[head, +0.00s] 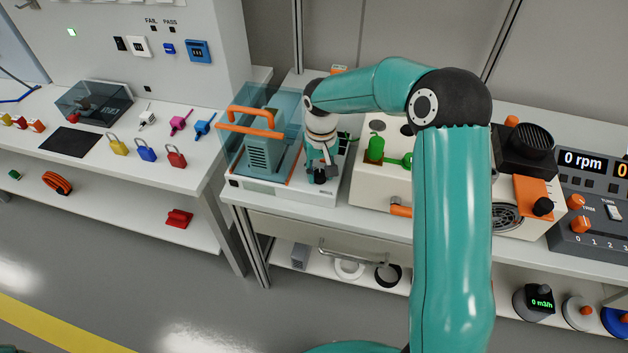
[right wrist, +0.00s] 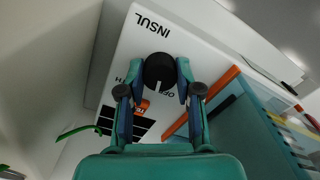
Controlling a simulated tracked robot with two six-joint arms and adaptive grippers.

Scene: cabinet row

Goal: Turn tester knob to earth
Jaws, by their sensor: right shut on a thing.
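The tester (head: 262,190) is a low white unit on the bench, with a clear blue-tinted cover over its left part. Its black round knob (right wrist: 159,67) sits on the white panel in the right wrist view. A pale mark shows on the knob's lower side. The label INSUL stands above the knob, OFF is partly hidden by a finger, and a label ending in H is mostly covered at left. My right gripper (head: 320,168) is over the panel, its fingers (right wrist: 160,82) shut on the knob from both sides. My left gripper is not in view.
The cover's orange handle (head: 250,130) stands close left of my right gripper. A cream unit (head: 378,185) with green parts is just right of it. A bench with several padlocks (head: 146,152) lies further left. The floor in front is clear.

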